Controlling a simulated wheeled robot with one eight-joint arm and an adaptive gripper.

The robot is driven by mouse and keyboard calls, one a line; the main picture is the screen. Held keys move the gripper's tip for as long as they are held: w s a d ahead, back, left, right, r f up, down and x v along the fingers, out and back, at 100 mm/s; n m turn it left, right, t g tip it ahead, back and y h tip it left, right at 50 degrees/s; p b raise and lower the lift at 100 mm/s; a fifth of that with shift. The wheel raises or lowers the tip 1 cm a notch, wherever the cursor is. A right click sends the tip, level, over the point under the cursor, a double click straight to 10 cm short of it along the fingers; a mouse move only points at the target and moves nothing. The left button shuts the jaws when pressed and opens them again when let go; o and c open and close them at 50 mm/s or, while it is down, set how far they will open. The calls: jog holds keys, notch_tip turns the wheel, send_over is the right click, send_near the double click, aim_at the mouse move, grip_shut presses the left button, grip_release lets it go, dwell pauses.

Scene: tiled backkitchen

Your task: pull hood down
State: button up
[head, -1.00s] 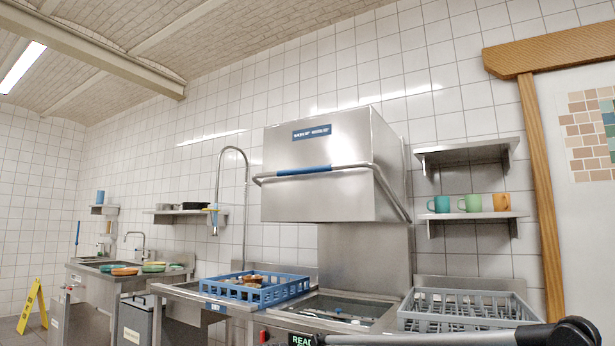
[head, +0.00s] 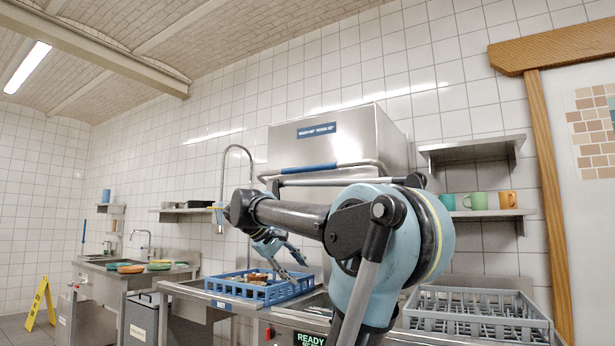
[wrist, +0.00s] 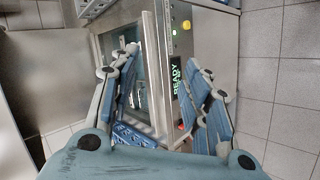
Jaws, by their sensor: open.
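The steel hood (head: 345,148) of the dishwasher is raised against the tiled wall in the head view. Its bar handle (head: 312,168), with a blue grip, runs across the lower front. My arm hides the hood's lower right part and much of the space beneath. My gripper (head: 298,270) is low and in front of the hood, below the handle and apart from it, overlapping the blue rack in the picture. In the wrist view my gripper (wrist: 160,70) has its fingers spread and empty, with the machine's steel edge and READY display (wrist: 175,78) beyond. I cannot make out the handle there.
A blue rack (head: 222,289) with dishes stands left of the machine and a grey rack (head: 470,318) right. A tall hose tap (head: 248,165) rises left of the hood. A wall shelf (head: 490,214) with mugs hangs at right. Open floor shows in the wrist view (wrist: 285,90).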

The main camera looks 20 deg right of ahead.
jog(key=w+r+t+h, duration=0.15)
jog(key=w+r, duration=0.35)
jog(key=r, duration=0.6)
jog(key=w+r+h, duration=0.3)
jog(key=w+r, duration=0.2)
jog(key=r, duration=0.5)
jog(key=t+h, duration=0.1)
jog(key=h, duration=0.3)
send_near(305, 169)
jog(key=shift+n, duration=0.4)
jog(key=x, duration=1.1)
jog(key=shift+d+r, duration=0.1)
jog(key=shift+d, duration=0.25)
grip_shut()
